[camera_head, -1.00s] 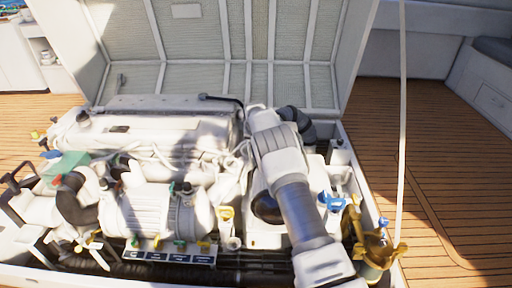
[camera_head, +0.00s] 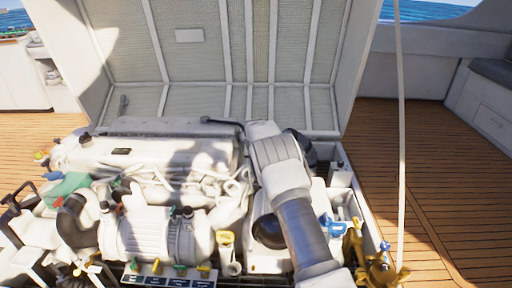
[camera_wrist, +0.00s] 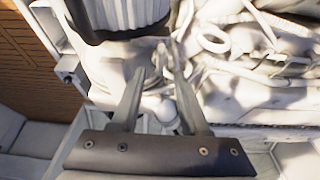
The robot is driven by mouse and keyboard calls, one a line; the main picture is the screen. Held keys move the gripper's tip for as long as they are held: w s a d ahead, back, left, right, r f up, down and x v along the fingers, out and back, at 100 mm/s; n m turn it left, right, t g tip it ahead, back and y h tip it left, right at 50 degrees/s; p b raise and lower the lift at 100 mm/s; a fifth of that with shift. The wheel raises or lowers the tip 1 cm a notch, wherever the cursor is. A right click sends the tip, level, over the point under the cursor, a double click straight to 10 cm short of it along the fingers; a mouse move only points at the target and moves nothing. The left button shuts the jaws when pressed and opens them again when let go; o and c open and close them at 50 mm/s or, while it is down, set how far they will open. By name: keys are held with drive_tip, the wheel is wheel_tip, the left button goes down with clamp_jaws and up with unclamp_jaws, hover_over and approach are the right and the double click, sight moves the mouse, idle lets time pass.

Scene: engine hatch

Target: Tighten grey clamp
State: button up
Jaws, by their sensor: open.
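My gripper (camera_wrist: 156,64) shows in the wrist view with its two grey fingers spread apart and nothing between them. The fingertips point at pale engine parts beneath a ribbed white cylinder (camera_wrist: 128,12) with a dark band (camera_wrist: 88,30) at its edge. I cannot tell whether they touch anything. I cannot make out the grey clamp for certain in either view. In the head view my arm reaches over the right part of the white engine (camera_head: 150,160), and my gripper is hidden there.
The raised hatch lid (camera_head: 215,60) stands behind the engine. Coloured valve handles, including a yellow one (camera_head: 226,238) and a blue one (camera_head: 335,226), stick up near the front. A brass fitting (camera_head: 380,272) and a white rope (camera_head: 402,130) are at the right. Wooden deck (camera_head: 430,180) is clear on the right.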

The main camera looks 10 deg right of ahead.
drive_tip(key=p+v, duration=0.3)
drive_tip(key=v, duration=1)
drive_tip(key=shift+r, duration=0.15)
drive_tip(key=s+d+r+y, duration=0.1)
drive_tip(key=s+d+r, duration=0.1)
drive_tip(key=s+r, duration=1.9)
drive_tip(key=s+n+t, duration=0.1)
drive_tip(key=s+n, duration=0.1)
drive_tip(key=s, duration=2.4)
wheel_tip(320, 180, up, 22)
drive_tip(key=p, duration=2.3)
drive_tip(key=shift+s+a, duration=0.15)
drive_tip(key=shift+a, duration=0.1)
